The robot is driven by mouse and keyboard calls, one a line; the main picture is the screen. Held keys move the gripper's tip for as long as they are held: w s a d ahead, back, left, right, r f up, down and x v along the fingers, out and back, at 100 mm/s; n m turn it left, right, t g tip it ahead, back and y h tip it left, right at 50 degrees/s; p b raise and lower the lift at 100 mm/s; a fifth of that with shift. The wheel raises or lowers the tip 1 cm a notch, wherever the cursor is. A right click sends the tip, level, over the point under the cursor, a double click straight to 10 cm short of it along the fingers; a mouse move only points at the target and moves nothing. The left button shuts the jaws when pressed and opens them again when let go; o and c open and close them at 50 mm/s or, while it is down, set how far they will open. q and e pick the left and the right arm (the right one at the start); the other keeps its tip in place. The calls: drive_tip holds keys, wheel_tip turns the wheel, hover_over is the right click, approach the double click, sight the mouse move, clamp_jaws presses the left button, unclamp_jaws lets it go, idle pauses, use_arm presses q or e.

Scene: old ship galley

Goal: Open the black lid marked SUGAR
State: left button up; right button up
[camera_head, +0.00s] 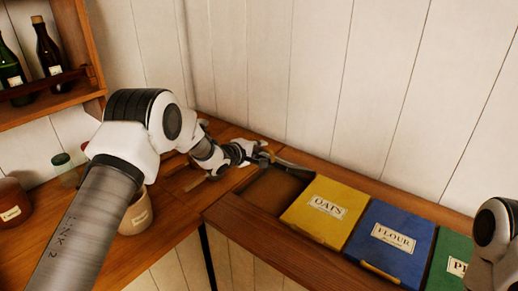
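No SUGAR label is readable. Left of the yellow OATS lid (326,209) is an open, dark brown compartment (272,190). A thin dark piece (296,169) stands along its back edge by the wall, seen nearly edge-on; it may be the black lid, raised. My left gripper (264,156) is at the compartment's back left corner, at or touching the end of that piece. Its fingers are small and partly hidden, so I cannot tell whether they grip it. My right arm (495,236) shows at the right edge; its gripper is out of view.
A blue FLOUR lid (393,240) and a green lid (452,264) lie closed to the right. Left are a beige pot (136,219), a brown jar (12,205), a small glass jar (65,172) and a bottle shelf (55,95). The white plank wall (330,90) stands close behind.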

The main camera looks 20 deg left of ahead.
use_arm(q)
drive_tip(key=o, duration=0.3)
drive_tip(key=v, duration=1.2)
drive_tip(key=shift+d, duration=0.1)
